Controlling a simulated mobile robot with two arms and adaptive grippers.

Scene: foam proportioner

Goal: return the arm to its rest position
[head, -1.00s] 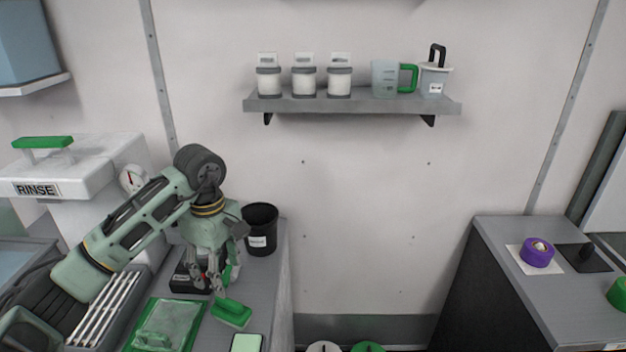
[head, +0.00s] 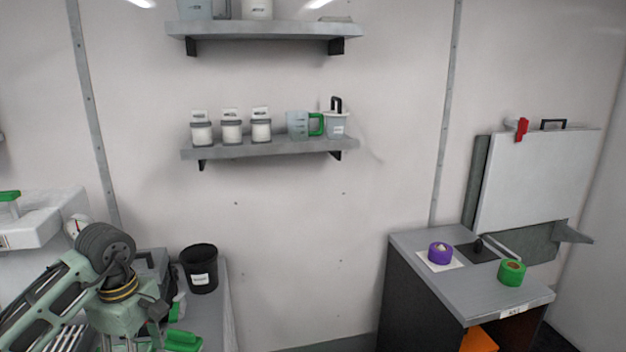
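My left arm comes in from the lower left in the head view, with its wrist over the left counter (head: 212,318). Its gripper is cut off by the bottom edge of the picture, so its fingers cannot be made out. A green-handled item (head: 183,341) lies on the counter just right of the wrist. My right arm and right gripper do not show.
A black bucket (head: 200,270) stands on the left counter near my wrist. A wall shelf (head: 270,148) holds white jars, a green-handled jug (head: 299,125) and a lidded pot (head: 336,125). The right counter (head: 430,280) carries a purple roll (head: 440,253) and a green roll (head: 511,272).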

